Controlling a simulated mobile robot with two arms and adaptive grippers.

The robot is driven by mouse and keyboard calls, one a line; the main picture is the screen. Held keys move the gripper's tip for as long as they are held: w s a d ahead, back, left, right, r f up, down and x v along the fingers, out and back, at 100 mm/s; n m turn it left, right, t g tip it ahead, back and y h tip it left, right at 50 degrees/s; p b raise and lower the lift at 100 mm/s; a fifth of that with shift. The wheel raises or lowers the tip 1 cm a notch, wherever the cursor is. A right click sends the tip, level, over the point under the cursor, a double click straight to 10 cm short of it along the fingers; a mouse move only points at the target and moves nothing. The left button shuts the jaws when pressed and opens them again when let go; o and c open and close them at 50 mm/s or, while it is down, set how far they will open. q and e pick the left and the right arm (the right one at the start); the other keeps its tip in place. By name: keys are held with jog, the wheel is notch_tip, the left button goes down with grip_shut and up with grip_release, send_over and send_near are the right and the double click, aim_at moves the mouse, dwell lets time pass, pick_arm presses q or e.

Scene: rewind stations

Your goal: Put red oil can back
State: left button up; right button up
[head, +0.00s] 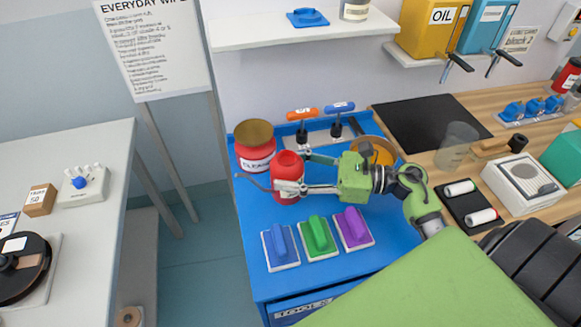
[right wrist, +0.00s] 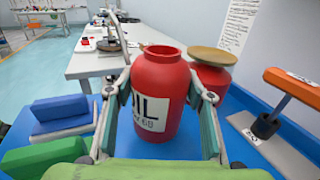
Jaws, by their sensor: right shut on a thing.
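The red oil can (head: 287,168) is at the left part of the blue worktop (head: 285,285), beside a wider red tin. My right gripper (head: 291,174) reaches in from the right with its fingers on both sides of the can, shut on it. In the right wrist view the can (right wrist: 158,70) stands upright between the fingertips (right wrist: 160,86), its white OIL label partly showing. A thin dark spout or handle sticks out to its left in the head view. I cannot tell whether its base touches the worktop. My left gripper is not in view.
The red tin with a tan lid (head: 255,153) stands close behind the can. Blue (head: 280,246), green (head: 319,237) and purple (head: 353,228) handled blocks lie in front. Orange and blue-handled tools (head: 303,115) stand behind. A white wall shelf (head: 300,30) is above; a grey table (head: 80,220) is left.

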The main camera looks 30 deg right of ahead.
jog(key=shift+f, duration=0.15)
jog(key=o, duration=1.4)
jog(key=shift+r, duration=0.2)
jog(key=b+v, duration=0.2)
jog(key=v, duration=0.3)
jog(key=b+v, duration=0.2)
jog(key=v, duration=0.3)
jog(key=shift+s+d+f, duration=0.15)
jog(key=shift+d+f, duration=0.05)
jog(key=shift+d, duration=0.05)
jog(key=shift+s+d+r+b, duration=0.2)
jog(key=shift+s+d+b, duration=0.15)
jog(key=shift+s+d, duration=0.15)
